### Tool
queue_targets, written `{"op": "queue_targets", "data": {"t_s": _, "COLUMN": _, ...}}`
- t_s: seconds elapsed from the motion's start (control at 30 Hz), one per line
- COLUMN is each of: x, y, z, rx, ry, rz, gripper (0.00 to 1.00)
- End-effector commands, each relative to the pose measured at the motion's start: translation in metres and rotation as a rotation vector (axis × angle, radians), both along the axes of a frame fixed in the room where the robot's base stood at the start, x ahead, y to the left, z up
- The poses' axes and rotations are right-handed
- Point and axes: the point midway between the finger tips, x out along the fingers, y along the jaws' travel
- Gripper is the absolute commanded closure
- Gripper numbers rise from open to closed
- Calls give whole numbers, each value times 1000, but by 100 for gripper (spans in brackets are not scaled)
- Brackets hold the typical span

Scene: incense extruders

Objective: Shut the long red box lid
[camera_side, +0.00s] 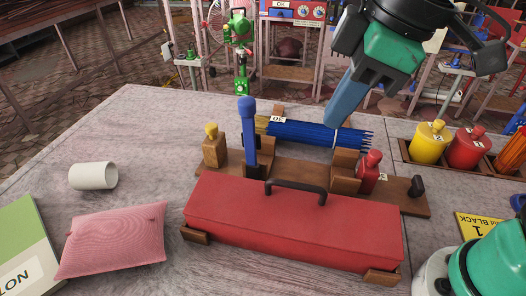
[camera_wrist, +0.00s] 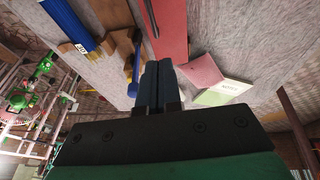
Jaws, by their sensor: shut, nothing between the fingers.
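The long red box (camera_side: 290,222) lies across the front of the grey table on small wooden feet. Its red lid, with a dark arched handle (camera_side: 296,188), appears to lie flat and closed over it. Part of the red box (camera_wrist: 170,30) and the handle (camera_wrist: 150,18) also show in the wrist view. My gripper (camera_side: 336,118) is behind the box, fingers together and empty, above or beside the bundle of blue sticks; the exact gap is unclear. Its fingers (camera_wrist: 158,68) point toward the table in the wrist view. The inside of the box is hidden.
Behind the box, a wooden rack (camera_side: 285,174) holds the blue stick bundle (camera_side: 310,132), a blue-headed tool (camera_side: 248,135) and small bottles. A pink pillow (camera_side: 113,240) and white cup (camera_side: 93,176) lie left. Yellow and red jars (camera_side: 428,143) stand right. The far left table is clear.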

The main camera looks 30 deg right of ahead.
Motion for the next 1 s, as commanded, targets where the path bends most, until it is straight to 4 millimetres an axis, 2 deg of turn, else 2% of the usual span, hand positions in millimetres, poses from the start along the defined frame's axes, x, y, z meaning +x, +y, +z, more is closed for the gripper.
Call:
{"op": "queue_targets", "data": {"t_s": 0.6, "x": 28, "y": 12, "z": -92, "rx": 3, "ry": -1, "rz": -5, "gripper": 100}}
{"op": "queue_targets", "data": {"t_s": 0.7, "x": 31, "y": 9, "z": -105, "rx": 3, "ry": -1, "rz": -5, "gripper": 100}}
{"op": "queue_targets", "data": {"t_s": 1.0, "x": 36, "y": 4, "z": -127, "rx": 4, "ry": -1, "rz": -2, "gripper": 100}}
